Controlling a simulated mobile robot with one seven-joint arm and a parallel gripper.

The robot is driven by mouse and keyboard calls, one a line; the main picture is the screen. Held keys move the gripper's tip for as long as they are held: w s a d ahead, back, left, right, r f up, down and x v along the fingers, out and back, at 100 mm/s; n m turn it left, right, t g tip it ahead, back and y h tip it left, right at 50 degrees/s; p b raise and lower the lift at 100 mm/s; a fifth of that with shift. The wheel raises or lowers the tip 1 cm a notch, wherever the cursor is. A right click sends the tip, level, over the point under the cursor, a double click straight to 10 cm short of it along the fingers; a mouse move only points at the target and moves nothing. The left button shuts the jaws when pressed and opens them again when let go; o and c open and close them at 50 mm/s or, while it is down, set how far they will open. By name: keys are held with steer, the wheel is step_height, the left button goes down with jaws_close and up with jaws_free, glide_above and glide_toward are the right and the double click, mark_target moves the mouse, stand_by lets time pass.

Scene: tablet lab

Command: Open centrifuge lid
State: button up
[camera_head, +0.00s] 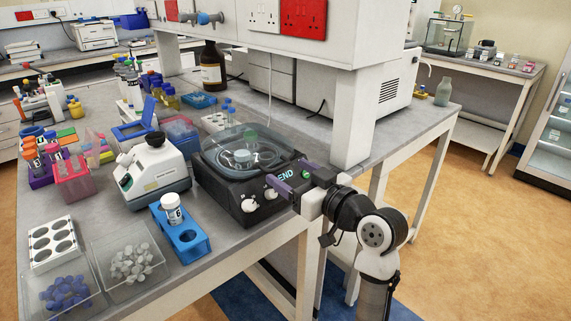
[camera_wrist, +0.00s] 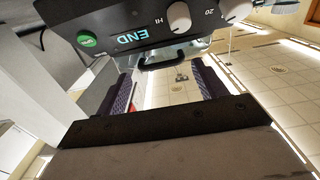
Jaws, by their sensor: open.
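The centrifuge (camera_head: 228,188) is a black box on the bench with a clear domed lid (camera_head: 248,143). The lid looks shut over a pale rotor. Its front panel has two white knobs, a lit "END" display and a green button; the panel also shows at the top of the wrist view (camera_wrist: 150,22). A dark looped handle (camera_wrist: 172,57) sits at the lid's front edge in the wrist view. My gripper (camera_head: 290,179) is at the panel's right front corner, with its purple-padded fingers apart. In the wrist view the handle shows ahead of the open fingers (camera_wrist: 163,78), with nothing between them.
A white device (camera_head: 153,172) and a blue rack (camera_head: 183,237) with a white-capped bottle stand left of the centrifuge. Trays of caps (camera_head: 130,266) lie at the front left. A white shelf post (camera_head: 352,115) rises close behind my gripper. The floor at right is clear.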

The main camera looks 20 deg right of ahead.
steer(key=shift+x, duration=1.4)
steer(key=shift+c, duration=0.4)
